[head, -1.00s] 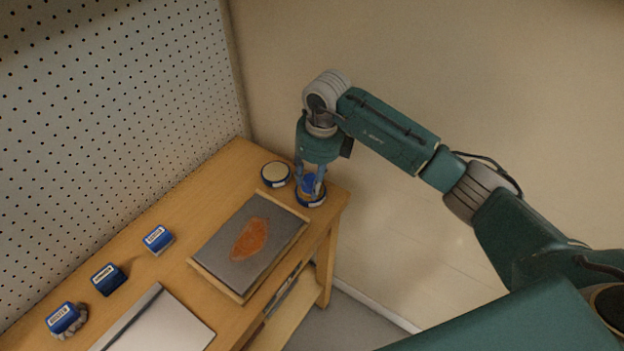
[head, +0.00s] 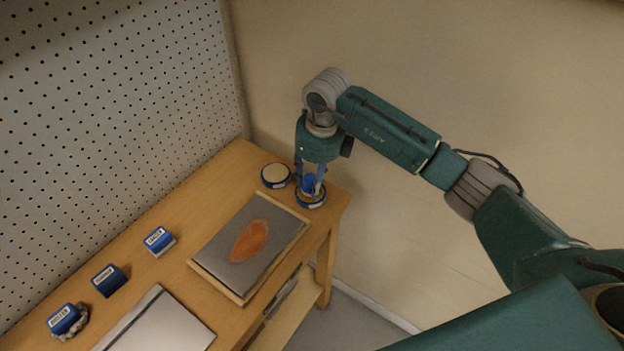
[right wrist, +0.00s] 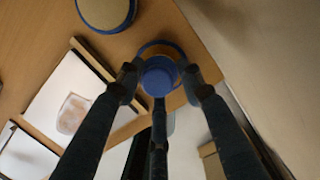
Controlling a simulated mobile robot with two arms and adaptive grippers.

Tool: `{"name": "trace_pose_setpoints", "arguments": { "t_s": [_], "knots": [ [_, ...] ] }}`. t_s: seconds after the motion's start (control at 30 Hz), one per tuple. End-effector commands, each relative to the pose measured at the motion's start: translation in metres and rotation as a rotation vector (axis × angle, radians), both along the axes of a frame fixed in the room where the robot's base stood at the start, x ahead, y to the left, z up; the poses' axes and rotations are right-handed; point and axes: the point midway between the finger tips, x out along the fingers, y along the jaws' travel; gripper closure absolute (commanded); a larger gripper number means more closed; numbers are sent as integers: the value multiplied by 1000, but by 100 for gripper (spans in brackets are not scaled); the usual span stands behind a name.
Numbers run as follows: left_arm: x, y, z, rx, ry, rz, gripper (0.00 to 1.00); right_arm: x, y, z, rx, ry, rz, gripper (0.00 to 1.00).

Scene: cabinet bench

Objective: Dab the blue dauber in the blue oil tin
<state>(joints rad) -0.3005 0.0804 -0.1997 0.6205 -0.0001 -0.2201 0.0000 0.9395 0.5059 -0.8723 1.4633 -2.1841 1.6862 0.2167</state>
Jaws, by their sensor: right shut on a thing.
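My right gripper (head: 311,178) is shut on the blue dauber (head: 309,183), which it holds upright over the tin at the far right corner of the bench. In the right wrist view the gripper (right wrist: 160,80) has its fingers around the round blue dauber top (right wrist: 158,76). The tin under it (head: 311,200) is blue with a white label. The dauber's lower end is within the tin's outline; I cannot tell whether it touches the contents. A second blue tin (head: 275,175) with a pale top stands just left; it also shows in the right wrist view (right wrist: 106,12). My left gripper is not in view.
A framed grey panel (head: 215,247) with an orange-brown oval patch (head: 249,241) lies in front of the tins. Several blue labelled blocks (head: 159,240) stand along the left. A pale flat panel (head: 160,325) lies at the front. A pegboard (head: 110,120) rises behind the bench.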

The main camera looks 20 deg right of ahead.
Motion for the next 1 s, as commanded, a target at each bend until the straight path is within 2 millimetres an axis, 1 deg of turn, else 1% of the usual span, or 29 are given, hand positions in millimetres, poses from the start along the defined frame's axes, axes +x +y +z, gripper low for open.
{"name": "trace_pose_setpoints", "arguments": {
  "t_s": [0.03,0.1,0.67,0.77,1.0],
  "knots": [
    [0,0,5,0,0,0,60,1,0,8,0,-3,0,84],
    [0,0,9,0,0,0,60,1,0,14,0,-4,0,84],
    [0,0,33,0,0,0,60,1,-1,59,-1,-4,0,84],
    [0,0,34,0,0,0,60,1,0,63,0,-4,0,84],
    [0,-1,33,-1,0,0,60,1,0,62,0,-4,0,84]
  ]
}}
